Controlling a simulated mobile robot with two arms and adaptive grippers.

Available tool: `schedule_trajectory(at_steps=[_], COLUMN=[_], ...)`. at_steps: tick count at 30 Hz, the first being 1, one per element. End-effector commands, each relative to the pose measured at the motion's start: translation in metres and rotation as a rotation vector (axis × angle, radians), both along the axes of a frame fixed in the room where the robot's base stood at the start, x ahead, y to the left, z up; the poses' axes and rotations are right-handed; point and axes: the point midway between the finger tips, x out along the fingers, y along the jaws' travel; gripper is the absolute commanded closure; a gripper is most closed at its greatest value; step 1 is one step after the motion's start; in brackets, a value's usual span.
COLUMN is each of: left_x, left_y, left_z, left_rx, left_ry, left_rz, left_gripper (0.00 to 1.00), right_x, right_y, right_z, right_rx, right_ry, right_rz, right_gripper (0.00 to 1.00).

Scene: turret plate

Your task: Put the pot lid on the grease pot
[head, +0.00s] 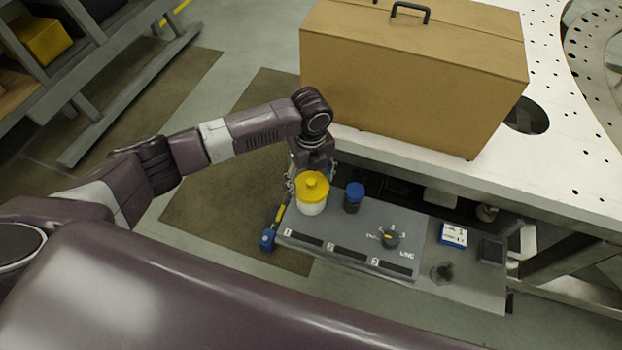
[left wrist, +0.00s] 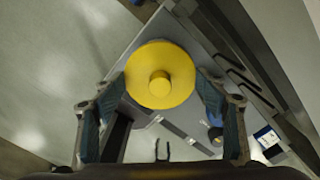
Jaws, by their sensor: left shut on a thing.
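The yellow pot lid (head: 312,184) has a raised round knob and sits over the white grease pot (head: 311,208) at the left end of a grey shelf. In the head view the lid looks level and lined up with the pot; whether it is fully seated I cannot tell. In the left wrist view the lid (left wrist: 160,75) fills the space between the fingers and hides the pot. My left gripper (head: 310,176) is shut on the lid, with a finger on each side of its rim. My right gripper is not in view.
The grey shelf (head: 345,259) also holds a blue-capped jar (head: 353,197) close right of the pot, a dark knob (head: 389,239), a blue-and-white box (head: 453,235) and a dark box (head: 490,250). A large cardboard-brown case (head: 410,85) stands on the white perforated plate (head: 560,170) above.

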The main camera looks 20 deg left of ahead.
Motion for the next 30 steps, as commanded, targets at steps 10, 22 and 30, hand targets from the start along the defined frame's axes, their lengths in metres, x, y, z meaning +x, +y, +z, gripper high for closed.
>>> schedule_trajectory(at_steps=[10,22,30], left_x=[-0.0001,-0.0001,-0.0001], left_y=[-0.0001,-0.0002,-0.0001], left_z=[-0.0031,-0.0031,-0.0031], left_rx=[0.000,0.000,0.000], left_ry=[0.000,0.000,0.000], left_rz=[-0.001,-0.001,-0.001], left_gripper=[0.58,0.13,0.00], right_x=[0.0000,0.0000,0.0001], right_y=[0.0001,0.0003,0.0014], right_z=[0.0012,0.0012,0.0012], right_rx=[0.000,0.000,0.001], right_ry=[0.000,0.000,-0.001], right_rz=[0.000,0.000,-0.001], right_gripper=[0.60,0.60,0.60])
